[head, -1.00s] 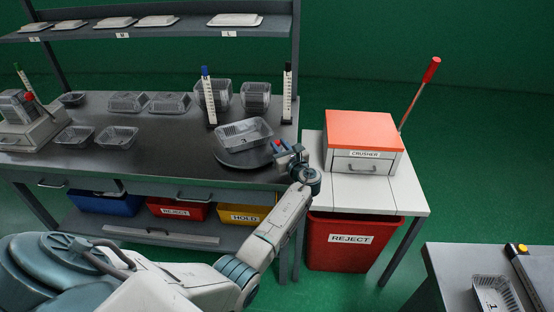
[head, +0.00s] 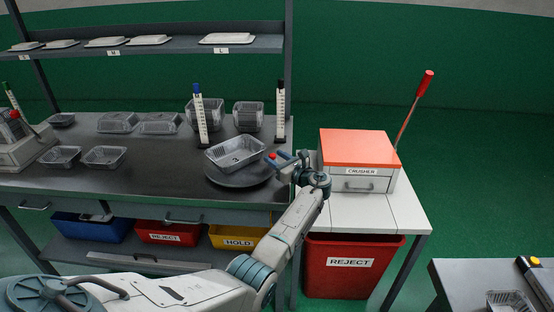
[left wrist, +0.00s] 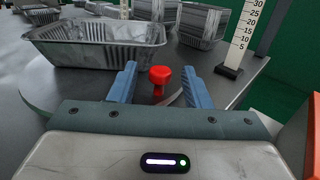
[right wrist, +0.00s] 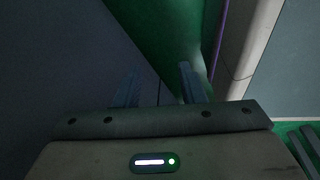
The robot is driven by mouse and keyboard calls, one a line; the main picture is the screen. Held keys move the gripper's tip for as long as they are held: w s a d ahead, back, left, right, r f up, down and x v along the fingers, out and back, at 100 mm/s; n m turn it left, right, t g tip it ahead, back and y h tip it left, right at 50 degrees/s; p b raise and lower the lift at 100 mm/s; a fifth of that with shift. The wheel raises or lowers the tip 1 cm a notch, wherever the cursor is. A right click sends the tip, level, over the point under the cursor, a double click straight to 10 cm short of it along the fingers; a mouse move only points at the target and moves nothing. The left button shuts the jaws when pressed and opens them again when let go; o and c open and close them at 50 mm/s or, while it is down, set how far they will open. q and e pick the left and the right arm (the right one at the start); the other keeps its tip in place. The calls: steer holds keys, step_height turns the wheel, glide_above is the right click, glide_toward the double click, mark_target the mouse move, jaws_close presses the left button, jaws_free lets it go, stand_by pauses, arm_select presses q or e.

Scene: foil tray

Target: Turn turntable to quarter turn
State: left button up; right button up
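The turntable (head: 262,178) is a dark round disc at the right end of the workbench. My left gripper (head: 284,159) is at that knob. In the left wrist view the blue fingers (left wrist: 158,84) are spread, with the knob between and just beyond them and gaps on both sides. My right gripper (right wrist: 158,84) is open and empty, away from the bench.
Two scale posts (head: 200,115) (head: 280,112) stand behind the turntable. Several clear or foil trays (head: 118,122) are on the bench. A crusher (head: 358,160) with a red-handled lever stands to the right, above a red reject bin (head: 350,265).

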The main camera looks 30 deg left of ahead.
arm_select(q)
steer(key=b+v, duration=0.1)
steer(key=v, duration=1)
steer(key=shift+b, duration=0.3)
arm_select(e)
steer(key=w+r, duration=0.1)
steer(key=w, duration=0.1)
steer(key=w+r, duration=0.1)
steer(key=w, duration=0.1)
steer(key=shift+a+r, duration=0.15)
arm_select(q)
steer(key=shift+a, duration=0.1)
arm_select(e)
steer(key=shift+s, duration=0.15)
